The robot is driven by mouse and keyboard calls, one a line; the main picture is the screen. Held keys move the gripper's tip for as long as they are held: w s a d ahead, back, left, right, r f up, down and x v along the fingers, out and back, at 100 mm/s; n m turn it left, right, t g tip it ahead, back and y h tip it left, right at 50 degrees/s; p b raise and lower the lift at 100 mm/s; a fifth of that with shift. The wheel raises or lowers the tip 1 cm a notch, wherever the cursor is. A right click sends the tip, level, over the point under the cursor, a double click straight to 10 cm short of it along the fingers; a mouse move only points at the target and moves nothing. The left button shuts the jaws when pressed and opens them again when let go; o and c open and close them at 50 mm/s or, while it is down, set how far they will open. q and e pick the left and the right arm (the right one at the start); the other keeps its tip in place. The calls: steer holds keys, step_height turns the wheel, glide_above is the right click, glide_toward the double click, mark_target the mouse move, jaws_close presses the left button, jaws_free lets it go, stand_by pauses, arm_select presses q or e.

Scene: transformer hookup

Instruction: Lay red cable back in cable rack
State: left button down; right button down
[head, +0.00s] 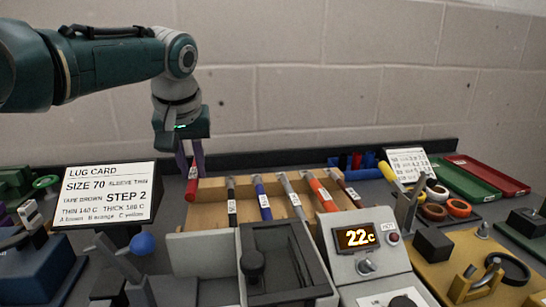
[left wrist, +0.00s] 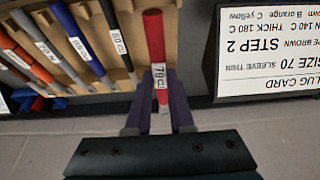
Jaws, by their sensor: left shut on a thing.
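The red cable (left wrist: 155,40) has a white tag and is between the purple fingers of my left gripper (left wrist: 160,115), which is shut on it near the tag. In the head view my left gripper (head: 193,158) points down at the left end of the wooden cable rack (head: 212,190), with the red cable (head: 192,184) below its fingertips. In the left wrist view the cable lies over or in the end of the rack (left wrist: 132,10); I cannot tell whether it rests on it. My right gripper is not in view.
The rack holds several tagged cables, including a black one (head: 231,200), a blue one (head: 261,198) and an orange-red one (head: 322,194). A lug card (head: 108,193) stands to the left. A heater box with a display (head: 365,255) stands in front.

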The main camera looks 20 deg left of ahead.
arm_select(q)
steer(key=shift+f+b, duration=2.7)
steer(key=shift+f, duration=1.3)
steer(key=c, duration=0.7)
jaws_free()
step_height(320, 180, up, 7)
steer(key=p, duration=0.7)
